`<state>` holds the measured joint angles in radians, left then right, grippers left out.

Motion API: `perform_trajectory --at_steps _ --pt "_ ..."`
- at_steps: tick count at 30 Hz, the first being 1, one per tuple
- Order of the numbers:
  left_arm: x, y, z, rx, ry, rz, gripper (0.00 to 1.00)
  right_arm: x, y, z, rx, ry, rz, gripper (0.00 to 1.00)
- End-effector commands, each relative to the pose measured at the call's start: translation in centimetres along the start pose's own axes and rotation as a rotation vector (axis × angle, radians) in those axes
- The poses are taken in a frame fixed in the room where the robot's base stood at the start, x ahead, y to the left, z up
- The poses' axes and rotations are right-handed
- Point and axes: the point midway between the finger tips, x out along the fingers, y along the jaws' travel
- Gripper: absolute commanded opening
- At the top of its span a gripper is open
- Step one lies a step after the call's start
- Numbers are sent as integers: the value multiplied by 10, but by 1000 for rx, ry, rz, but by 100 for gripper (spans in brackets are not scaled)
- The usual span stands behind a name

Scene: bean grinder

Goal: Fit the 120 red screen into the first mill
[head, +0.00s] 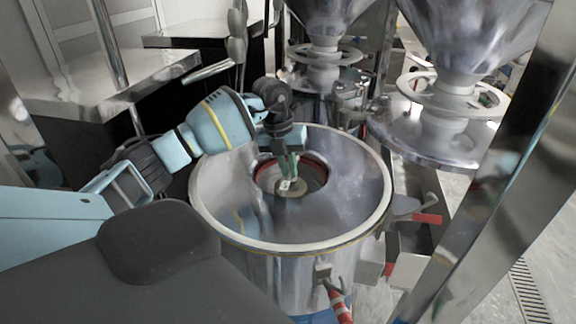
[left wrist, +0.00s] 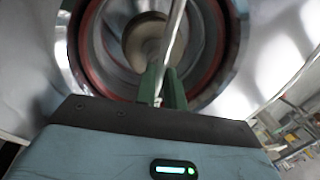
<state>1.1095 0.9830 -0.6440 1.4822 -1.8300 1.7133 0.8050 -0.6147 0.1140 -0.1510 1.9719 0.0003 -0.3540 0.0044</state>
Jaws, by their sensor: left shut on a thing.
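The open mill is a round steel drum (head: 208,205) with a pale rim, in the middle of the head view. A red ring, which looks like the red screen (head: 318,164), lies around the opening inside it and also shows in the left wrist view (left wrist: 88,62). I cannot read its number or tell if it is fully seated. My left gripper (head: 290,178) reaches down into the drum, its green fingers over the grey hub (head: 291,190). They are shut on a thin metal bar (left wrist: 174,42); I cannot tell if the bar belongs to the screen.
Two steel hoppers (head: 470,35) (head: 327,15) hang behind and to the right of the drum. A steel post (head: 500,165) crosses the right side.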

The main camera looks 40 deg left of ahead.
Motion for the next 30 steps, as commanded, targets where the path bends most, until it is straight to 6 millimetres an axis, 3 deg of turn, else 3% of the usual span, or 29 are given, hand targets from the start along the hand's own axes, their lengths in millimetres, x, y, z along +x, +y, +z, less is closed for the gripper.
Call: perform_trajectory --at_steps 9,10,15,24,30 --pt "1 0 0 0 -3 -2 0 0 0 1 1 -1 0 36" --pt "2 0 0 0 -2 -1 14 0 0 1 1 -1 0 36" --pt "1 0 0 0 -2 -1 33 0 0 1 -1 -1 0 36" --pt "-1 0 0 0 -3 -2 33 0 3 1 -13 -2 0 36" --pt "-23 -1 1 0 -6 -3 33 0 3 2 -12 -4 -1 36"
